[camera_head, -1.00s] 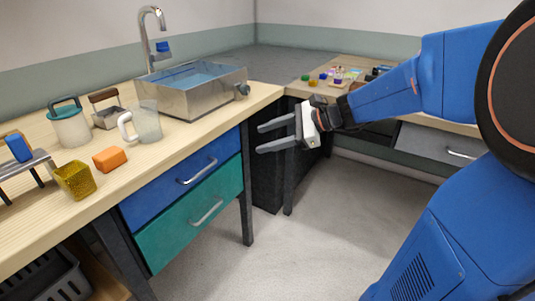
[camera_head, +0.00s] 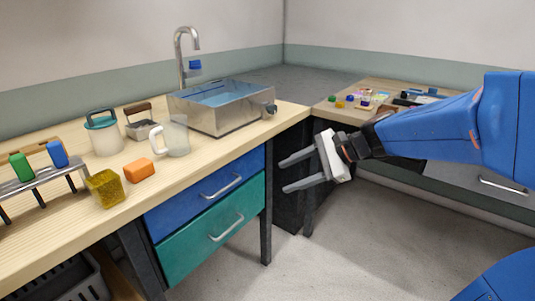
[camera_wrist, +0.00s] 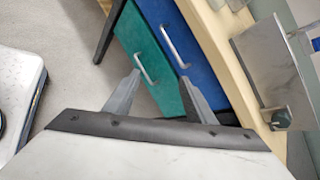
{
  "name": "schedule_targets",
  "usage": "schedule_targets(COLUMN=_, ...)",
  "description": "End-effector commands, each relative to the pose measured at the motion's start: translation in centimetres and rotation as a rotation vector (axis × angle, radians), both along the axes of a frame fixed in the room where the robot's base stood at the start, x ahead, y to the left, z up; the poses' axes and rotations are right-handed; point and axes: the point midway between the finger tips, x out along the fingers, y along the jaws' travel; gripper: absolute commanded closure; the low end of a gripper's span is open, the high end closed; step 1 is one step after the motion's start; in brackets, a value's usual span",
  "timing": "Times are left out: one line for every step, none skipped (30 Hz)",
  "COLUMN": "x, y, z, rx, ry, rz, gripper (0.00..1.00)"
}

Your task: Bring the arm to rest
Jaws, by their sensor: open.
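My gripper (camera_head: 303,172) is open and empty in the head view. Its two grey fingers point left, in the air in front of the blue and teal drawers, clear of the counter. In the wrist view my gripper (camera_wrist: 160,85) also shows its fingers spread apart with nothing between them. My blue arm (camera_head: 430,128) reaches in from the right.
The wooden counter (camera_head: 60,232) holds a metal sink (camera_head: 230,115), a jug (camera_head: 175,138), an orange block (camera_head: 139,170), a yellow cup (camera_head: 105,189) and a rack (camera_head: 40,181) with green and blue pieces. Small coloured items lie on the right counter. The floor (camera_head: 350,240) is clear.

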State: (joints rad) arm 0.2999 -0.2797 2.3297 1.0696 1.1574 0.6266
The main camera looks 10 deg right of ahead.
Motion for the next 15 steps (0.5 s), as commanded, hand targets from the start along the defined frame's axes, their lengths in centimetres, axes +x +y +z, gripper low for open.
schedule_targets(x=-0.1, y=0.0, z=0.0, rx=-0.004, ry=-0.002, rz=0.003, gripper=0.5)
schedule_targets(x=-0.3, y=0.1, z=-0.1, rx=-0.012, ry=-0.006, rz=0.01, gripper=0.5)
schedule_targets(x=-0.7, y=0.2, z=-0.2, rx=-0.028, ry=-0.012, rz=0.021, gripper=0.5)
schedule_targets(x=-1.1, y=0.3, z=-0.3, rx=-0.047, ry=-0.019, rz=0.036, gripper=0.5)
schedule_targets(x=-1.7, y=0.4, z=-0.5, rx=-0.071, ry=-0.03, rz=0.055, gripper=0.5)
schedule_targets(x=-2.6, y=0.6, z=-0.9, rx=-0.111, ry=-0.046, rz=0.087, gripper=0.5)
schedule_targets(x=-3.4, y=0.7, z=-1.2, rx=-0.148, ry=-0.061, rz=0.117, gripper=0.5)
schedule_targets(x=-4.3, y=0.7, z=-1.5, rx=-0.189, ry=-0.079, rz=0.148, gripper=0.5)
schedule_targets(x=-5.5, y=0.8, z=-2.0, rx=-0.249, ry=-0.105, rz=0.197, gripper=0.5)
schedule_targets(x=-6.5, y=0.7, z=-2.5, rx=-0.296, ry=-0.124, rz=0.235, gripper=0.5)
schedule_targets(x=-7.5, y=0.6, z=-2.9, rx=-0.344, ry=-0.145, rz=0.275, gripper=0.5)
schedule_targets(x=-8.7, y=0.4, z=-3.4, rx=-0.408, ry=-0.174, rz=0.327, gripper=0.5)
schedule_targets(x=-9.6, y=0.2, z=-3.8, rx=-0.456, ry=-0.195, rz=0.367, gripper=0.5)
schedule_targets(x=-10.5, y=-0.1, z=-4.1, rx=-0.503, ry=-0.216, rz=0.407, gripper=0.5)
schedule_targets(x=-11.5, y=-0.4, z=-4.6, rx=-0.565, ry=-0.244, rz=0.461, gripper=0.5)
